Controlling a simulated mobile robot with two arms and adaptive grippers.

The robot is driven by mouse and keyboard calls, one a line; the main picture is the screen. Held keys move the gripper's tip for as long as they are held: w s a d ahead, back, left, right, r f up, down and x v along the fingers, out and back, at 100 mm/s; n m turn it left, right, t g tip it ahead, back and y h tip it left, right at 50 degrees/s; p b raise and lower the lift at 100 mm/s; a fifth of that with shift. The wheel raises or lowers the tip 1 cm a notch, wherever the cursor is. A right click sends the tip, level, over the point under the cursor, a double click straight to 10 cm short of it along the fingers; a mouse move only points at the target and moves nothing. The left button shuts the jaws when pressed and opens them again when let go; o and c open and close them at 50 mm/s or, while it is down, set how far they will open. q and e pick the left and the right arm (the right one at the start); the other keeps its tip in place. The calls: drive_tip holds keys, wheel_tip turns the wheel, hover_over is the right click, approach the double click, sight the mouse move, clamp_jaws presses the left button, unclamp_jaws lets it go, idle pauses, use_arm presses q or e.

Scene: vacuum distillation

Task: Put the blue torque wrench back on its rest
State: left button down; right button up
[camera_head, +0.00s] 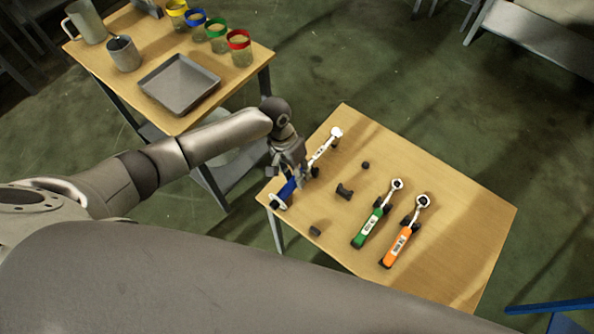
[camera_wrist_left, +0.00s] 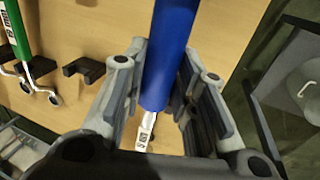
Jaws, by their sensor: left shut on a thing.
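The blue torque wrench has a blue handle (camera_head: 287,189) and a silver shaft and head (camera_head: 336,132). My left gripper (camera_head: 290,170) is shut on it at the left of the right-hand table. In the left wrist view the blue handle (camera_wrist_left: 168,50) runs between both fingers, with the silver shaft (camera_wrist_left: 146,130) beyond. Small black supports (camera_head: 314,172) show beside the wrench, partly hidden; I cannot tell whether it touches them. A row of bare black supports (camera_head: 344,191) stands between it and the green wrench. My right gripper is not in view.
The green wrench (camera_head: 369,225) and orange wrench (camera_head: 401,244) lie on black supports to the right. The table's right part (camera_head: 470,230) is clear. Another table holds a grey tray (camera_head: 180,83), metal cups (camera_head: 124,54) and several jars with coloured rims (camera_head: 239,47).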

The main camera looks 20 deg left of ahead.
use_arm(q)
drive_tip(key=shift+w+p, duration=0.1)
drive_tip(key=shift+p, duration=0.2)
idle(0.4)
drive_tip(key=shift+f+b, duration=1)
drive_tip(key=shift+f, duration=0.45)
idle(0.3)
drive_tip(key=c, duration=1.1)
unclamp_jaws()
drive_tip(key=shift+s+f, duration=0.15)
drive_tip(key=shift+s, duration=0.05)
drive_tip(key=v, duration=1.2)
drive_tip(key=shift+w, duration=0.15)
